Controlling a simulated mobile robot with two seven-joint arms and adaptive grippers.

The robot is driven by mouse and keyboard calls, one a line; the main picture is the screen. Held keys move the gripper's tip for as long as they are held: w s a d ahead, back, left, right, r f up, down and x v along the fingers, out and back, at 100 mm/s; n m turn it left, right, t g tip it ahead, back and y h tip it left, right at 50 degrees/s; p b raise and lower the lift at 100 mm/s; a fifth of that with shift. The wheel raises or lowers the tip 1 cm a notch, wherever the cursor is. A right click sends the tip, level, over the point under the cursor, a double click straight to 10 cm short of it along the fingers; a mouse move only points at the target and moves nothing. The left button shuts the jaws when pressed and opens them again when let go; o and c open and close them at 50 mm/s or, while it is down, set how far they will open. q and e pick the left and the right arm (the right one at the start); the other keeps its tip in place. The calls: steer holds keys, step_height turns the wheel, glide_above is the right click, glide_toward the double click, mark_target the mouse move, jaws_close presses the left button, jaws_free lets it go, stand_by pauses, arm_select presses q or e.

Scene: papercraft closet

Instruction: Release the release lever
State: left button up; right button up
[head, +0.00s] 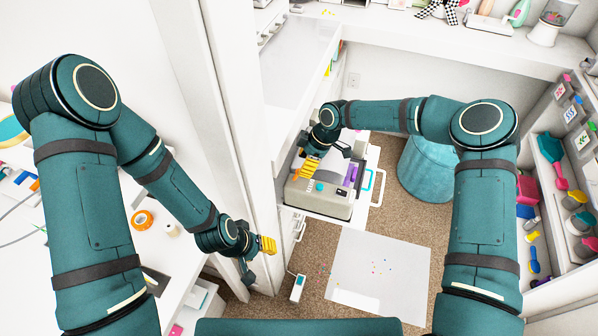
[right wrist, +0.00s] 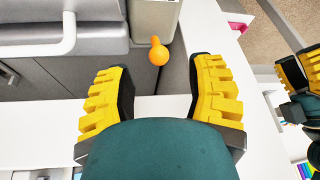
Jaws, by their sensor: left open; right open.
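A grey machine (head: 325,205) sits on a white surface in the middle of the head view. In the right wrist view, an orange rounded knob (right wrist: 158,52), which looks like the release lever's end, stands beside its grey body (right wrist: 95,72). My right gripper (right wrist: 160,72) is open, with the knob between and slightly beyond its yellow fingertips; I see no clear contact. In the head view the right gripper (head: 325,162) is over the machine and hides part of it. My left gripper (head: 257,261) is open and empty, left of and below the machine.
A white cabinet panel (head: 205,110) stands between the left desk and the machine. A teal stool (head: 425,170) is right of the machine. A white sheet (head: 380,272) lies on the carpet. Tool shelves (head: 560,170) line the right wall.

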mark_target(296, 175)
steer(key=shift+x, duration=2.35)
steer(key=shift+w, duration=0.1)
jaws_close()
